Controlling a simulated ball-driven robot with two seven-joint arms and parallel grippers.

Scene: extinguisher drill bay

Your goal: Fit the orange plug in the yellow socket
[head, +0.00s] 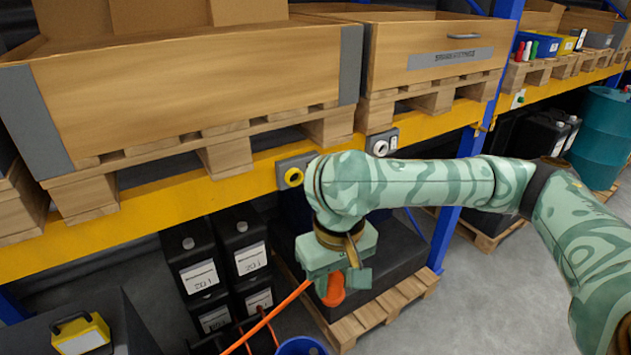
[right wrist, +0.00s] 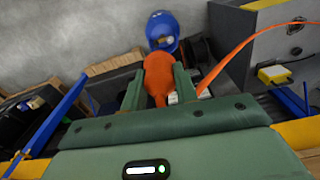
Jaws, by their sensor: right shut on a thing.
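The orange plug (head: 333,292) hangs below my right gripper (head: 338,277), which is shut on it. In the right wrist view the plug (right wrist: 158,72) sits between the two green fingers, and an orange cable (right wrist: 240,46) shows to its right. In the head view the cable (head: 268,318) runs down and left from the plug. The yellow socket (head: 293,177) is a yellow ring on a grey plate on the yellow shelf beam. The plug is below and slightly right of it, well apart. My left gripper is not in view.
A second socket with a pale ring (head: 381,146) is on the beam to the right. Wooden crates (head: 190,85) stand on pallets above. Black canisters (head: 196,265) and a pallet (head: 388,307) are below. A blue bucket (head: 302,346) stands at the bottom edge.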

